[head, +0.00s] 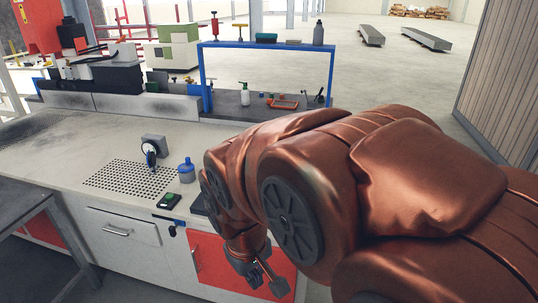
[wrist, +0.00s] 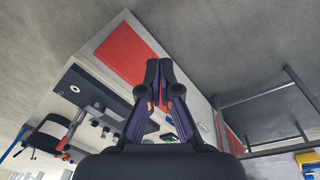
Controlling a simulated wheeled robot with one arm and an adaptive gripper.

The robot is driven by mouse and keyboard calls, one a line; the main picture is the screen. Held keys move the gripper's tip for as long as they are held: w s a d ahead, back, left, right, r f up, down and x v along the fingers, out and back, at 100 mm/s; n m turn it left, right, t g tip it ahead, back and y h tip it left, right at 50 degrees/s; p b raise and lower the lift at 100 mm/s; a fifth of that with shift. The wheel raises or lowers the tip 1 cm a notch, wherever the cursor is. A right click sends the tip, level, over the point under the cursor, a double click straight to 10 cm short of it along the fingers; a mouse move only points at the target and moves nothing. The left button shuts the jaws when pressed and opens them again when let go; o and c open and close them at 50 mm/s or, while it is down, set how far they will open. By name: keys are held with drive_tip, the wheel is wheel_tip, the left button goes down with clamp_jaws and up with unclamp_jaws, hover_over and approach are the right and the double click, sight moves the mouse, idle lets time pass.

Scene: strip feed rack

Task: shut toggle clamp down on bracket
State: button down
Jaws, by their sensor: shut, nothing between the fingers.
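A small grey block with a dark upright part (head: 150,152) stands at the back edge of the perforated plate (head: 115,180) on the bench. It looks like the clamp and bracket, but it is too small to tell the two apart or see how the clamp's handle sits. My gripper (head: 270,283) hangs low in front of the bench's red door, below the bench top and well to the right of the clamp. In the wrist view its fingers (wrist: 158,75) are together, with nothing held. I cannot make out the clamp in the wrist view.
A blue bottle (head: 186,170) stands right of the plate. A black box with a green button (head: 169,200) sits at the bench's front edge. A blue-framed rack (head: 205,78) stands behind. A dark table (head: 35,215) is at the left. The bench top around the plate is mostly clear.

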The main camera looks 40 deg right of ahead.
drive_tip(key=w+d+r+n+t+h+b, duration=0.1)
drive_tip(key=w+d+r+t+h+b, duration=0.15)
drive_tip(key=w+d, duration=0.75)
drive_tip(key=w+d+r+n+t+h+b, duration=0.1)
drive_tip(key=w+d+t+h, duration=0.35)
drive_tip(key=d, duration=0.85)
drive_tip(key=w+d+r+n+t+h+b, duration=0.1)
drive_tip(key=w+d+n+b, duration=0.1)
drive_tip(key=w+d, duration=0.9)
drive_tip(key=w+d+f+n+t+b, duration=0.2)
drive_tip(key=w+d+n+t, duration=0.15)
drive_tip(key=d, duration=0.45)
wheel_tip(320, 180, down, 8)
drive_tip(key=d+n+t+y+b, duration=0.3)
drive_tip(key=n+t+y, duration=0.1)
drive_tip(key=n+y, duration=0.3)
drive_tip(key=p+x, duration=0.1)
drive_tip(key=x, duration=0.9)
drive_tip(key=shift+w+r, duration=0.15)
drive_tip(key=shift+w, duration=0.2)
drive_tip(key=shift+w+a+r+p, duration=0.15)
drive_tip(key=shift+r+p, duration=0.1)
drive_tip(key=shift+p, duration=0.8)
